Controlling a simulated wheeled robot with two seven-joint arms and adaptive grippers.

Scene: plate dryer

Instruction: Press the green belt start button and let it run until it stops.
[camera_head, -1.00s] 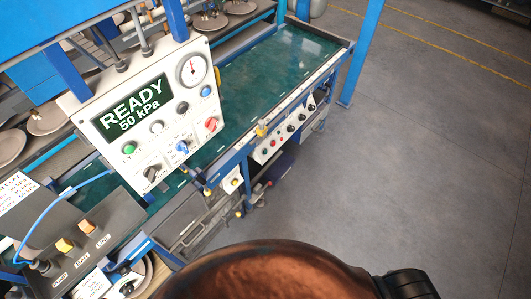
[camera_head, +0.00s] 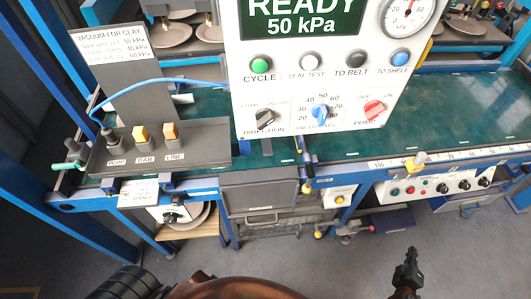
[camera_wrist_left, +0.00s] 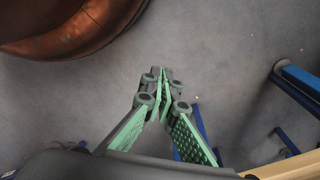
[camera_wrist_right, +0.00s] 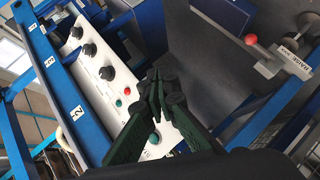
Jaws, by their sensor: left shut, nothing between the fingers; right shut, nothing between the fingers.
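The belt control panel (camera_head: 452,190), white with small green and red buttons and black knobs, is on the conveyor's front edge at right in the head view. Its green button (camera_head: 395,191) is at the left end; the labels are too small to read. The panel shows large in the right wrist view, with a green button (camera_wrist_right: 154,138) partly beside my fingers. My right gripper (camera_head: 410,254) is shut and empty, in front of and below the panel in the head view. I cannot tell whether it touches anything. My left gripper (camera_wrist_left: 164,78) is shut and empty above bare floor.
A display panel (camera_head: 245,100) reading READY 50 kPa has another green button, CYCLE (camera_head: 260,62). The green belt (camera_head: 450,105) runs behind it. A box with PUMP, BAR and LINE plugs (camera_head: 105,155) is at left. A red knob (camera_wrist_right: 251,39) shows in the right wrist view.

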